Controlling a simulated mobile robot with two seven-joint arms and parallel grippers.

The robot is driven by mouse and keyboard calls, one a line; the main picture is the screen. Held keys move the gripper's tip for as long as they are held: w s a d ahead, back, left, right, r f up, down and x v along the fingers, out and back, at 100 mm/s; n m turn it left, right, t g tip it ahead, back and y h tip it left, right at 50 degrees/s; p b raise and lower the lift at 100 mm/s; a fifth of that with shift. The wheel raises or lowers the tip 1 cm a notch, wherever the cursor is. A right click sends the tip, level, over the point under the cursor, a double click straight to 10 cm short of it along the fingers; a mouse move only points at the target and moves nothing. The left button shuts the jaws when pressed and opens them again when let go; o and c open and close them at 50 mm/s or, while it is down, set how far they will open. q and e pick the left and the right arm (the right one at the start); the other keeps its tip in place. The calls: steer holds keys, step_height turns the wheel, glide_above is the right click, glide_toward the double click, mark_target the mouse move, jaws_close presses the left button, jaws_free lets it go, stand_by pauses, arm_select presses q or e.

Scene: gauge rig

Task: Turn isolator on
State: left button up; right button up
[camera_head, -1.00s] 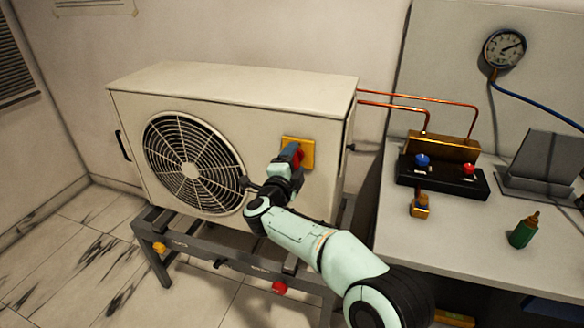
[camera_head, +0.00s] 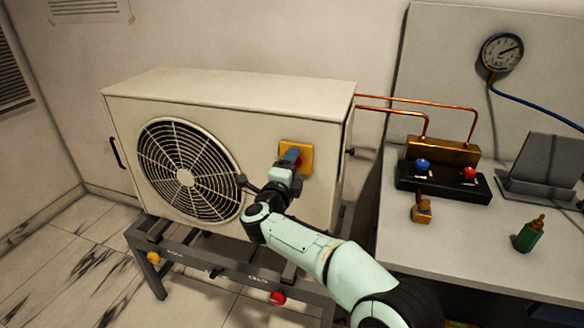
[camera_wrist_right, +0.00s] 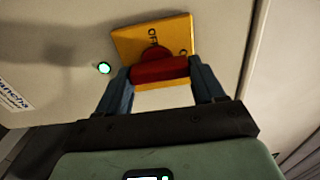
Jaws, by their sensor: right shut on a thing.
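The isolator is a yellow square plate (camera_head: 306,153) with a red handle (camera_head: 298,163) on the front of the white outdoor unit, right of the fan. In the right wrist view the red handle (camera_wrist_right: 160,70) lies across the picture between the blue fingers, below the black lettering on the yellow plate (camera_wrist_right: 140,40). My right gripper (camera_head: 290,156) is shut on the handle and hides part of it in the head view. A small green light (camera_wrist_right: 104,68) glows on the panel left of the plate in the wrist view. My left gripper is not in view.
The fan grille (camera_head: 187,173) is close left of my right arm. Copper pipes (camera_head: 420,101) run right to a brass block (camera_head: 441,150) on the bench (camera_head: 460,240). A pressure gauge (camera_head: 501,52) hangs behind. A green bottle (camera_head: 529,235) stands at the bench's right.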

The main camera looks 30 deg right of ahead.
steer(key=o, duration=1)
steer(key=shift+o, duration=0.2)
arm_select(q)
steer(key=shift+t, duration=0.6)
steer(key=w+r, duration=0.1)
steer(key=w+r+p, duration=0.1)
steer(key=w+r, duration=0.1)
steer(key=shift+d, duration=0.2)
arm_select(e)
steer(key=v, duration=1.3)
steer(key=shift+s, duration=0.2)
steer(key=shift+a, duration=0.1)
